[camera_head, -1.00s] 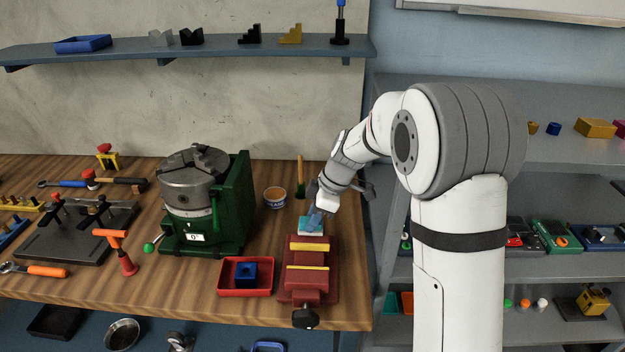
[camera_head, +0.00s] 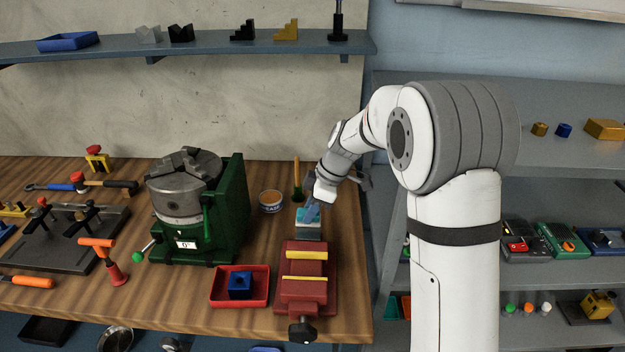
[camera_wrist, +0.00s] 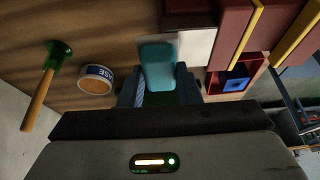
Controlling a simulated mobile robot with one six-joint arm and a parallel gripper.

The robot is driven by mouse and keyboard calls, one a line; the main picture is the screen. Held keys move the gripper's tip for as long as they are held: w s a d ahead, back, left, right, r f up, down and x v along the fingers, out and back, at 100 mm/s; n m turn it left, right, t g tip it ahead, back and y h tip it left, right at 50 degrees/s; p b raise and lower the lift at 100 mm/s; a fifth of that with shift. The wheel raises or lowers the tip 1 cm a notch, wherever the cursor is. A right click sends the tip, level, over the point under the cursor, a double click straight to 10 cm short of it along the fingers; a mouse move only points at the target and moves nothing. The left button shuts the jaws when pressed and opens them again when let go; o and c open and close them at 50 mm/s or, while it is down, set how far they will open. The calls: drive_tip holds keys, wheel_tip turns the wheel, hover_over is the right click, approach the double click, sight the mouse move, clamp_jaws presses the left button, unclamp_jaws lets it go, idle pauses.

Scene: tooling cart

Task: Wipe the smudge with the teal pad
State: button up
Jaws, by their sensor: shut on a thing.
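The teal pad (camera_head: 307,215) is held in my gripper (camera_head: 312,207), low over the pale plate (camera_head: 308,233) behind the red vise. In the wrist view the pad (camera_wrist: 158,65) shows between the two blue-grey fingers of my gripper (camera_wrist: 159,92), which are shut on it. The pad overlaps the plate (camera_wrist: 195,47) there; I cannot tell whether it touches it. No smudge can be made out on the visible part of the plate; the pad and gripper hide the rest.
The red vise (camera_head: 304,269) stands in front of the plate. A red tray (camera_head: 226,298) with a blue block (camera_head: 240,285) lies to its left. A round tub (camera_head: 271,201) and a green-based wooden-handled tool (camera_head: 297,185) stand close behind. The green chuck fixture (camera_head: 228,215) is further left.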

drive_tip(key=r, duration=0.2)
drive_tip(key=r+p, duration=0.1)
drive_tip(key=r, duration=0.1)
drive_tip(key=shift+s+d, duration=0.1)
drive_tip(key=shift+s, duration=0.15)
drive_tip(key=shift+w+r, duration=0.15)
drive_tip(key=shift+r, duration=0.2)
drive_tip(key=shift+r+p, duration=0.85)
drive_tip(key=shift+r, duration=0.9)
drive_tip(key=shift+f, duration=0.1)
